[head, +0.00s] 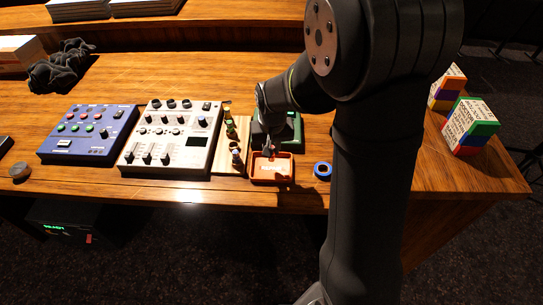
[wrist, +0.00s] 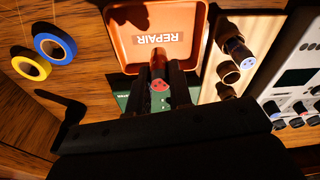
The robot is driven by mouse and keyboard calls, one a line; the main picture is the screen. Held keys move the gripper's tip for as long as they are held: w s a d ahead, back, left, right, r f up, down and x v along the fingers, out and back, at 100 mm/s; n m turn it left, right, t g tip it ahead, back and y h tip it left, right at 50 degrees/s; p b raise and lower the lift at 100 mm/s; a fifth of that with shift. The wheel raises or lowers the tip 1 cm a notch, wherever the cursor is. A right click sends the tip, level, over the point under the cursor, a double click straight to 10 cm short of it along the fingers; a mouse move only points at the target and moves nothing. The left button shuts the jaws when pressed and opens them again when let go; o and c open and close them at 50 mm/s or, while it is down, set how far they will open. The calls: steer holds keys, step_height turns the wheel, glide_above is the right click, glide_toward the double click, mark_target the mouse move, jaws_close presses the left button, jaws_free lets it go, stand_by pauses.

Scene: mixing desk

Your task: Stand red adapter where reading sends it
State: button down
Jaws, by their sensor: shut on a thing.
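My gripper (wrist: 160,82) is shut on the red adapter (wrist: 159,86), whose round red face with dark holes shows between the fingers in the wrist view. In the head view my gripper (head: 269,149) is at the back edge of the orange tray (head: 257,180). That tray is marked REPAIR and also fills the top of the wrist view (wrist: 127,45). A green tray (head: 298,128) lies behind it, partly hidden by my arm; its label is too small to read. The small screen (head: 196,141) on the grey mixer is not legible. Whether the adapter touches a tray cannot be told.
A wooden rack (wrist: 253,48) with several dark and pale plugs stands close beside the trays. The grey mixer (head: 172,137) and a blue mixer (head: 87,132) stand further left. Blue tape (wrist: 54,44) and yellow tape (wrist: 32,67) lie on the other side. Coloured boxes (head: 470,125) are far right.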

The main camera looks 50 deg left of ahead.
steer(key=shift+f, duration=1.95)
steer(key=shift+f, duration=0.2)
steer(key=c, duration=1.3)
jaws_free()
step_height(320, 180, up, 12)
steer(key=d, duration=0.1)
steer(key=shift+s+r, duration=0.15)
steer(key=shift+s, duration=0.25)
steer(key=shift+d, duration=0.1)
